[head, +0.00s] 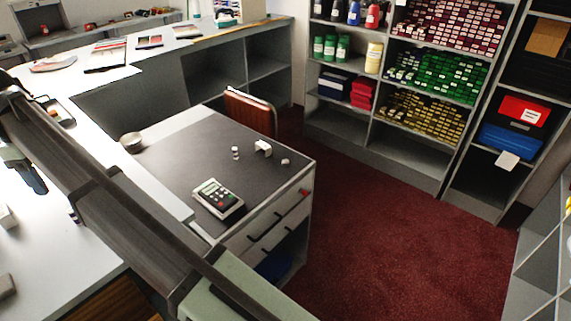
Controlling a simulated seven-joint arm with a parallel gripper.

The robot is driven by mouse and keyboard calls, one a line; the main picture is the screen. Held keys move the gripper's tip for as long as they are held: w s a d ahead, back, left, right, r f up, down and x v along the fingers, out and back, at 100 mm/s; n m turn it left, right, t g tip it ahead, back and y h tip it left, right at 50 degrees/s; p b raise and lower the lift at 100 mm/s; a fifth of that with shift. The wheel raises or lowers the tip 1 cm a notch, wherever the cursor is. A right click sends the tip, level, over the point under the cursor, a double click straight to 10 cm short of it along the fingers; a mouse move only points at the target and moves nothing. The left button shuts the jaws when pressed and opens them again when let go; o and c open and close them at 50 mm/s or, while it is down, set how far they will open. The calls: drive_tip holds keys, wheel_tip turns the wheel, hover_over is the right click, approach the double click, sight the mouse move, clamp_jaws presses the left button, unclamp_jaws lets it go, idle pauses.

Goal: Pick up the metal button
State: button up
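I cannot pick out the metal button for certain. A round, metallic, tin-like piece (131,142) sits at the left corner of the dark desk top (185,160). Several small pale pieces lie on the desk's right part: a small pair (236,153), an arched one (263,148) and a small one (285,162). They are too small to tell what they are. A dark part at the left edge, over the white counter, looks like my gripper (30,175). It is well left of the desk, and its fingers are not clear enough to show open or shut.
A keypad device (218,198) lies near the desk's front edge. My arm crosses the lower left and hides part of the white counter (60,240). An orange-brown chair (250,113) stands behind the desk. Stocked shelves (372,143) line the back; the red carpet (390,240) is clear.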

drive_tip(key=w+d+f+m, duration=0.2)
drive_tip(key=w+d, duration=0.9)
drive_tip(key=d, duration=0.1)
drive_tip(key=w+d+f+m, duration=0.3)
drive_tip(key=w+d, duration=0.8)
drive_tip(key=w+d+f+m, duration=0.2)
drive_tip(key=w+d+f, duration=0.2)
drive_tip(key=d, duration=0.9)
drive_tip(key=w+d+f+m+g+y, duration=0.1)
drive_tip(key=w+d+f, duration=0.25)
drive_tip(key=d, duration=0.85)
drive_tip(key=w+d+f+m, duration=0.2)
drive_tip(key=w+d+f, duration=0.2)
drive_tip(key=d, duration=0.9)
drive_tip(key=n+t+y, duration=0.1)
drive_tip(key=n+t, duration=0.2)
hover_over(286, 161)
drive_tip(key=f, duration=0.5)
drive_tip(key=s+f, duration=0.1)
drive_tip(key=f, duration=0.2)
drive_tip(key=shift+d+f, duration=0.3)
drive_tip(key=shift+d, duration=0.05)
drive_tip(key=shift+d+x, duration=0.2)
drive_tip(key=shift+x, duration=2.4)
drive_tip(key=shift+s+f, duration=0.1)
drive_tip(key=shift+c, duration=0.2)
